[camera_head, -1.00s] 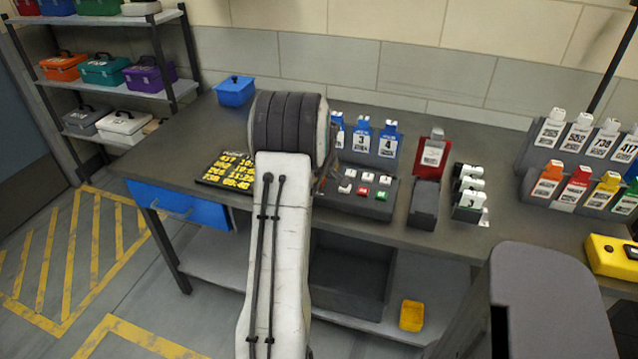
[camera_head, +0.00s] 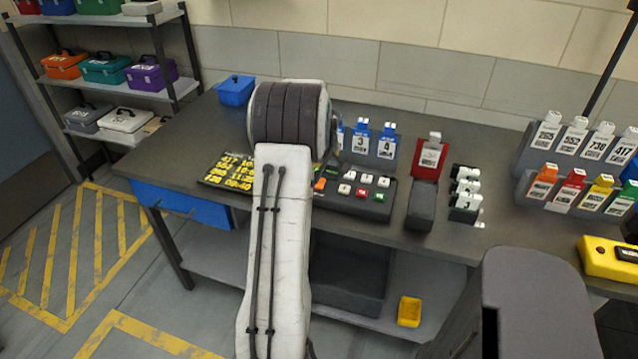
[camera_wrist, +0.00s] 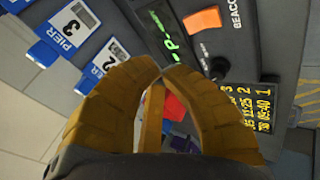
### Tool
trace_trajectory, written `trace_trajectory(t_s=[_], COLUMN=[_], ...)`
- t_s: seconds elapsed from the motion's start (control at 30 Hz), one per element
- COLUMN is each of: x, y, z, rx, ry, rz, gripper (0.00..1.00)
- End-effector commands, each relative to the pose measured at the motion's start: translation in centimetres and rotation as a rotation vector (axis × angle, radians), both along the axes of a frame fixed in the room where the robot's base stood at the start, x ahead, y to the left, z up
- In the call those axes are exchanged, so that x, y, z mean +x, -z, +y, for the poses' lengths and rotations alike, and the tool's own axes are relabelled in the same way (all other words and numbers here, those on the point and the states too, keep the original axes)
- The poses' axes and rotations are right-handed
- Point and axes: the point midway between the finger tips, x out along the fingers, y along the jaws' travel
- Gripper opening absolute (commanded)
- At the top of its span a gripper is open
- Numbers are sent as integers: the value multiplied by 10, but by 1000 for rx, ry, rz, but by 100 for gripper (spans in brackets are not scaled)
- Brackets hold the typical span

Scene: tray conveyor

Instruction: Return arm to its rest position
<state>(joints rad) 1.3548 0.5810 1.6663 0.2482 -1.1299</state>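My arm (camera_head: 281,220) rises from the bottom of the head view and bends over the workbench at a dark ribbed joint. My gripper is hidden behind that joint in the head view. In the wrist view, my gripper (camera_wrist: 162,70) has brown segmented fingers that curve together, with their tips meeting or almost meeting. I see nothing held at the tips. A red patch shows in the gap between the fingers, beyond them. Behind the fingers are a dark control panel with an orange button (camera_wrist: 202,20) and blue tags marked PIER (camera_wrist: 72,28).
The workbench (camera_head: 440,245) carries the button panel (camera_head: 362,205), a yellow-lettered board (camera_head: 228,172), a red-labelled holder (camera_head: 430,160), and racks of coloured tags at right. A blue bin (camera_head: 236,90) stands at the back left. A shelf with toolboxes is at far left.

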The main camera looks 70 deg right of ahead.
Motion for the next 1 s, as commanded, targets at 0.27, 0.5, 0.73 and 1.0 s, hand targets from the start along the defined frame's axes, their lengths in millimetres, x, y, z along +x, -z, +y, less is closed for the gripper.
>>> trace_trajectory(t_s=[0.27,0.5,0.73,1.0], x=[0,0,0,-12], y=[0,1,1,41], z=[0,0,1,57], rx=[0,0,16,299], ry=[0,0,68,471], rz=[0,0,-50,-210], gripper=[0,0,0,0])
